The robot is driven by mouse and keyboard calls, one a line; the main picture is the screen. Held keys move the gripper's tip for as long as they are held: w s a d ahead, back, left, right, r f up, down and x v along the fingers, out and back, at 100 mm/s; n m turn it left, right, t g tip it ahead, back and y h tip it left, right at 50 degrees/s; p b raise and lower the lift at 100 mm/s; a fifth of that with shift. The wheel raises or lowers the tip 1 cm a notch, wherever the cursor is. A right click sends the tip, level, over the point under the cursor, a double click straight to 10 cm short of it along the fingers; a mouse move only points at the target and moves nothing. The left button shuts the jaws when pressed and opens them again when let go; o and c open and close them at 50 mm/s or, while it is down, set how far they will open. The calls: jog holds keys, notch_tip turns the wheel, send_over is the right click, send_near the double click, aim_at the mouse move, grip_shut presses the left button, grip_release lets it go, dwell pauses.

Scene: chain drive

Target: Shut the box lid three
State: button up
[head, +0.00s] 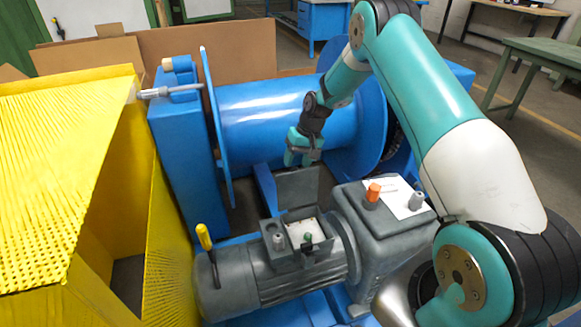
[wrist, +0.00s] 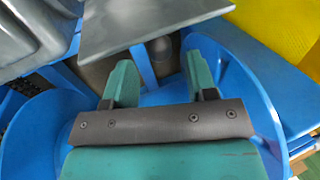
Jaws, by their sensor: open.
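A flat grey plate (head: 297,188), which looks like the box lid, stands raised behind the open terminal box (head: 301,236) on the grey motor (head: 275,280). The box's pale inside shows. In the wrist view the lid (wrist: 150,22) lies just beyond my fingertips. My gripper (head: 302,160) is above and behind the lid, on the drum side. In the wrist view my gripper (wrist: 160,72) has its two green fingers apart, with nothing between them. I cannot tell if a finger touches the lid. No number shows on the lid.
A big blue drum (head: 290,115) with round flanges is close behind my gripper. A grey gearbox (head: 385,220) with an orange knob (head: 374,192) stands to the right. A yellow guard (head: 60,170) fills the left. A yellow-handled tool (head: 204,237) stands by the motor.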

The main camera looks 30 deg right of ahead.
jog(key=shift+x, duration=1.1)
